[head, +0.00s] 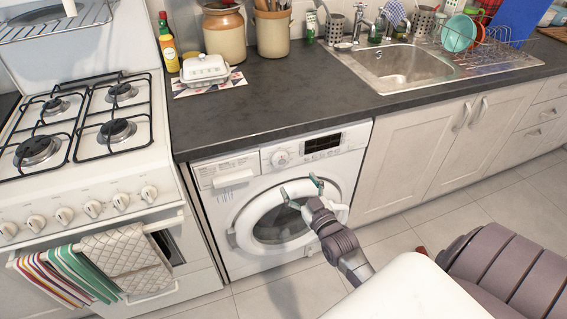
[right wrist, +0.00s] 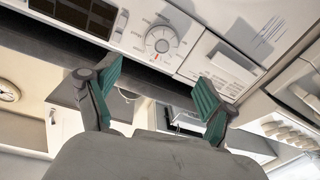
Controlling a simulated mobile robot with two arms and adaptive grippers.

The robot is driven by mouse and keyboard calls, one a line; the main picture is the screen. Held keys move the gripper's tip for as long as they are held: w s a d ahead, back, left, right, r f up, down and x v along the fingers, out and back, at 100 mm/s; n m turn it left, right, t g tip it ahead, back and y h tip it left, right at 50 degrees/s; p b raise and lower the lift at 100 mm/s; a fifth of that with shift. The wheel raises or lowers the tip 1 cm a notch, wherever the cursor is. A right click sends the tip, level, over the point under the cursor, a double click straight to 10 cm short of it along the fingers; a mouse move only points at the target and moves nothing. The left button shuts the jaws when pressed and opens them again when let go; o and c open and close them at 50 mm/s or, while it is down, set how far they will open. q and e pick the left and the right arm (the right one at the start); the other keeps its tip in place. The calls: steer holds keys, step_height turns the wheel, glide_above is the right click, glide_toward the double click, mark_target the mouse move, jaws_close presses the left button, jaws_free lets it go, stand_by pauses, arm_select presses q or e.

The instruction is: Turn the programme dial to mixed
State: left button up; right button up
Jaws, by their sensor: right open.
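The programme dial (head: 280,159) is a round white knob on the washer's front panel, between the detergent drawer and the dark display. In the right wrist view the dial (right wrist: 161,41) shows a small orange-red mark and a ring of printed labels too small to read. My right gripper (head: 299,186) is open and empty in front of the washer (head: 215,215), below and slightly right of the dial in the head view. In the right wrist view its two green-padded fingers (right wrist: 160,73) are spread apart, with the dial beyond them, untouched. My left gripper is not in view.
The detergent drawer (head: 225,171) and display (head: 323,143) flank the dial. The round washer door (head: 247,228) is closed. The dark counter (head: 300,95) overhangs the panel. A stove (head: 150,155) stands left, cabinets (head: 410,140) right. The tiled floor (head: 262,300) in front looks clear.

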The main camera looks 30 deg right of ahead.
mark_target(282, 161)
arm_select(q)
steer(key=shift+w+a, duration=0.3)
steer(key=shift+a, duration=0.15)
arm_select(e)
steer(key=w, duration=0.3)
steer(key=w+d, duration=0.1)
steer(key=w, duration=0.6)
steer(key=shift+d+f, duration=0.1)
steer(key=shift+d, duration=0.1)
steer(key=c, duration=1.2)
steer(key=shift+o, duration=0.2)
